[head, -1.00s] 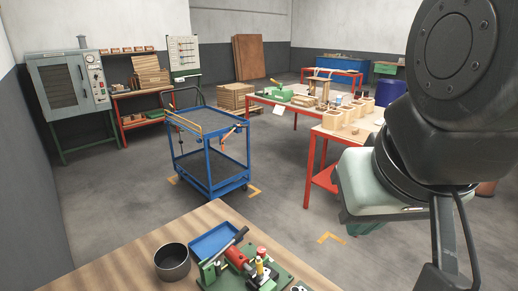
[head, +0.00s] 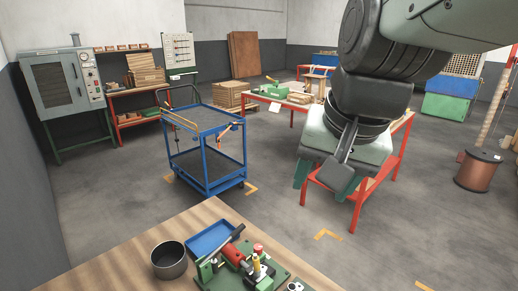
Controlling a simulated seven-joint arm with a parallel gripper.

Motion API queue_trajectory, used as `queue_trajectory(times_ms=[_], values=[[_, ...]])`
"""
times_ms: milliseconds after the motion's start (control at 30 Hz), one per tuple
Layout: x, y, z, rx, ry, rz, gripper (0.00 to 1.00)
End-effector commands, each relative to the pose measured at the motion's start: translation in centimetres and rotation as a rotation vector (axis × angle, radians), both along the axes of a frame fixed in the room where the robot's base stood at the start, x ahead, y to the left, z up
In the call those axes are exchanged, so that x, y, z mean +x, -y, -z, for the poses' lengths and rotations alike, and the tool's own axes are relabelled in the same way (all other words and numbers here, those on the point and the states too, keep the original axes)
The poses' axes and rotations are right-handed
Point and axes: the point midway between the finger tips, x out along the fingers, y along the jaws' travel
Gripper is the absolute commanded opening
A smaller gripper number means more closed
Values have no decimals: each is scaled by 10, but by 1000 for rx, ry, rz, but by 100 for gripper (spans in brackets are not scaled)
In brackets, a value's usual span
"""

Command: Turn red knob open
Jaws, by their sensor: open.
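A small red knob-like cap (head: 258,248) sits on top of a fixture on a green base plate (head: 283,268), on the wooden table at the bottom of the head view. A larger red part (head: 233,254) with a dark lever lies just left of it. I cannot tell for sure which red part is the knob, or how it is turned. My gripper (head: 324,190) is open and empty, with teal fingers, pointing down above and to the right of the fixture, well apart from it. Its far side is hidden by its own body.
A dark round pot (head: 169,261) and a blue tray (head: 214,237) stand left of the fixture on the wooden table (head: 110,270). A blue cart (head: 207,153) stands beyond. A red-legged table (head: 392,158) is behind my gripper. A copper spool (head: 478,171) stands at right.

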Motion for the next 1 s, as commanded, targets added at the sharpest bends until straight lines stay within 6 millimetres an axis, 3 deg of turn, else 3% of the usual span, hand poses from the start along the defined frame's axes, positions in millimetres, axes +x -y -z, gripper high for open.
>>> queue_trajectory(times_ms=[33,267,500,633,800,1000], values=[[20,-4,8,39,-42,56,56],[102,-20,56,216,-206,359,56],[176,-34,142,362,-389,704,56],[205,-40,199,421,-486,896,56],[225,-44,261,468,-580,1096,56],[233,-47,293,488,-623,1197,56]])
